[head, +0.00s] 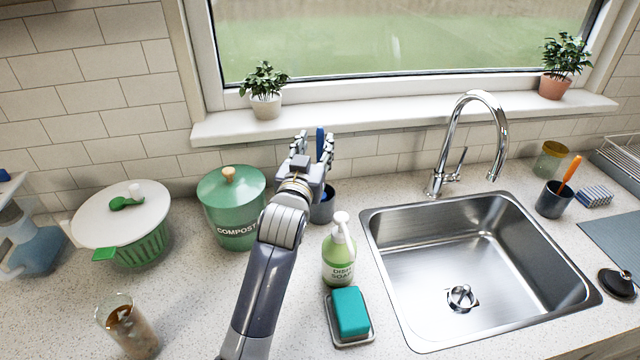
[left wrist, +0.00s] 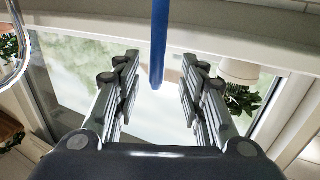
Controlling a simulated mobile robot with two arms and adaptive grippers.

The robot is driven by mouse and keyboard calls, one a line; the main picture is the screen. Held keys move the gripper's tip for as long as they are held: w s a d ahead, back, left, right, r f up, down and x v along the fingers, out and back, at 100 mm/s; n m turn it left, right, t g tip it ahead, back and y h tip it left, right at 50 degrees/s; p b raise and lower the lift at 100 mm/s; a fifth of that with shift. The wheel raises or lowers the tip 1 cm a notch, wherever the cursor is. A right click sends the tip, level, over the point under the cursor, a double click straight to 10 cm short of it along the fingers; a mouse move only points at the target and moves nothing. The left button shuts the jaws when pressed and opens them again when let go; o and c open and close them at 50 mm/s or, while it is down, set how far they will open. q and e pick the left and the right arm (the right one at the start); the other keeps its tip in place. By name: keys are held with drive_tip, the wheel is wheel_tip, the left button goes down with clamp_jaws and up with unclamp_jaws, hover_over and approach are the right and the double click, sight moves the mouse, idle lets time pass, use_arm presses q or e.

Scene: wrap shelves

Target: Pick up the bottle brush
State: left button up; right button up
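A blue handle (head: 320,143), which looks like the bottle brush's, stands upright from a dark cup (head: 323,207) behind the dish soap; its lower end is hidden in the cup. My left gripper (head: 314,146) is at the upper part of the handle. In the left wrist view the blue handle (left wrist: 159,45) lies between the two spread fingers of the left gripper (left wrist: 158,88), with gaps on both sides. The fingers are open and do not appear to touch it. My right gripper is not in view.
A green compost bin (head: 232,205) stands left of the cup, with the dish soap bottle (head: 339,258) and a teal sponge (head: 350,311) in front. The steel sink (head: 400,235) is to the right. Another cup (head: 554,201) holds an orange-handled tool (head: 570,171). The windowsill (head: 350,123) runs behind.

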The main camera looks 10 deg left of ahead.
sight(319, 141)
use_arm(q)
drive_tip(key=shift+w+d+f+p, duration=0.1)
drive_tip(key=shift+w+p, duration=0.2)
drive_tip(key=shift+w, duration=0.7)
drive_tip(key=shift+w+d+f+p, duration=0.1)
drive_tip(key=shift+w+p, duration=0.15)
drive_tip(key=shift+w, duration=0.75)
drive_tip(key=shift+c, duration=0.3)
clamp_jaws()
